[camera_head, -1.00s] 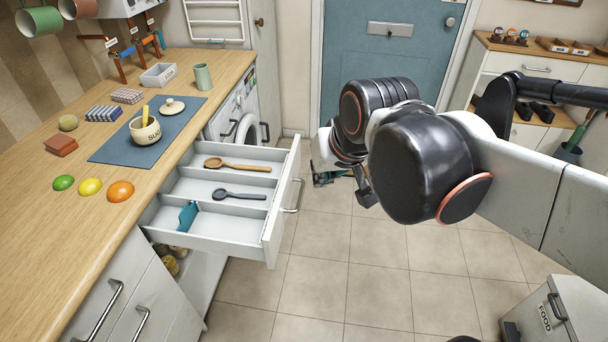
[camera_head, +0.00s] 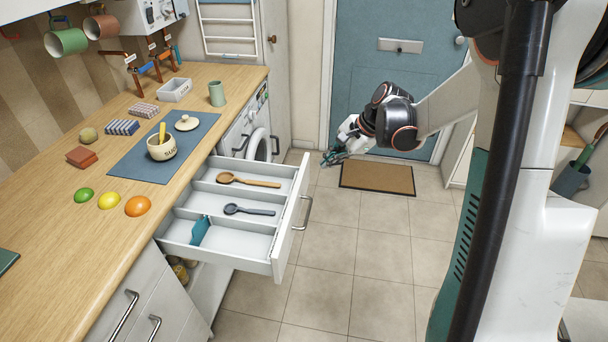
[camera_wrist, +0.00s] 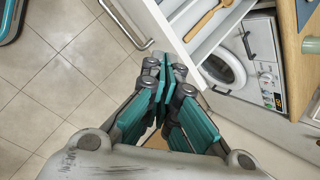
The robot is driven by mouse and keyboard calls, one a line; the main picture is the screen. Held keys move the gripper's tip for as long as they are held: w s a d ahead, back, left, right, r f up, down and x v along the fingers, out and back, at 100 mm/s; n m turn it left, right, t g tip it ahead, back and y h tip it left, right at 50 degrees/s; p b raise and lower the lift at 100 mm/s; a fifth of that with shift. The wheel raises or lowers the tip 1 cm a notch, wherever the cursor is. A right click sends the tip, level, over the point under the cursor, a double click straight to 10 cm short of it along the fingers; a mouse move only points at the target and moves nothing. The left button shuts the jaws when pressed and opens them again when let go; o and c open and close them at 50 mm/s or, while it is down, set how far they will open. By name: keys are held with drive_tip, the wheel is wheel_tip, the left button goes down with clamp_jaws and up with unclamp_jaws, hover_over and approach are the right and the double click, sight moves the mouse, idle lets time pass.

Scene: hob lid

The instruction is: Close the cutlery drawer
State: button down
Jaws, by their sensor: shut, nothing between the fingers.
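The cutlery drawer (camera_head: 289,240) stands pulled out from under the wooden counter, over the floor. Its compartments hold a wooden spoon (camera_head: 248,180), a dark blue spoon (camera_head: 248,210) and a teal item (camera_head: 200,230). A metal bar handle (camera_head: 306,212) is on its front. My gripper (camera_head: 331,158) is beyond the drawer's far front corner, to the right of the washing machine, apart from the handle. In the wrist view my gripper (camera_wrist: 162,70) has its teal fingers together and empty. The drawer front (camera_wrist: 165,45) and handle (camera_wrist: 128,28) appear just past the fingertips.
A washing machine (camera_head: 245,130) is beyond the drawer. A brown doormat (camera_head: 377,178) lies before the blue door. The tiled floor right of the drawer is clear.

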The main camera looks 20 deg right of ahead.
drive_tip(key=w+d+f+m+y+p, duration=0.1)
drive_tip(key=d+f+m+y+p, duration=0.15)
drive_tip(key=d+f+m, duration=0.7)
drive_tip(key=w+a+f+n+b, duration=0.1)
drive_tip(key=w+a+f+b, duration=0.4)
drive_tip(key=a+f, duration=0.3)
drive_tip(key=shift+w+a+f+t+y, duration=0.35)
drive_tip(key=shift+a+f+t, duration=0.05)
drive_tip(key=shift+a, duration=1.4)
